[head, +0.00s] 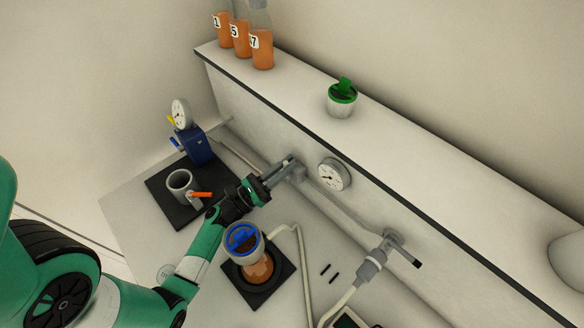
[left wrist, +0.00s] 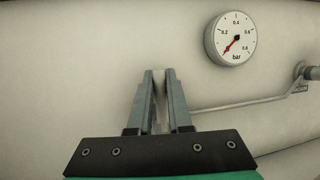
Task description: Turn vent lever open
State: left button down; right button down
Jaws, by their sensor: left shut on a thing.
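My left gripper (head: 287,168) is at the back wall under the shelf, beside the wall pipe (head: 340,207). In the left wrist view, its jaws (left wrist: 160,88) are nearly together with a thin pale strip between them; I cannot tell what this is. No lever can be made out at the jaws. A black-tipped handle (head: 416,263) is on the wall fitting to the right, apart from the gripper. A yellow lever (head: 171,119) and a blue one (head: 175,141) are on the blue device (head: 196,145). An orange lever (head: 201,194) is beside the grey cup (head: 180,183). My right gripper is not visible.
A round gauge (head: 333,175) is on the wall right of the gripper; it also shows in the left wrist view (left wrist: 230,38). A blue-topped vessel (head: 245,239) stands below the left arm. Bottles (head: 240,40) and a green-lidded pot (head: 341,101) stand on the shelf (head: 430,155).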

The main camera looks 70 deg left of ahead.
pick_arm(q)
jog(key=shift+r, duration=0.15)
dwell(0.3)
jog(key=c, duration=0.8)
grip_release()
jog(key=shift+s, duration=0.1)
jog(key=shift+c, duration=0.2)
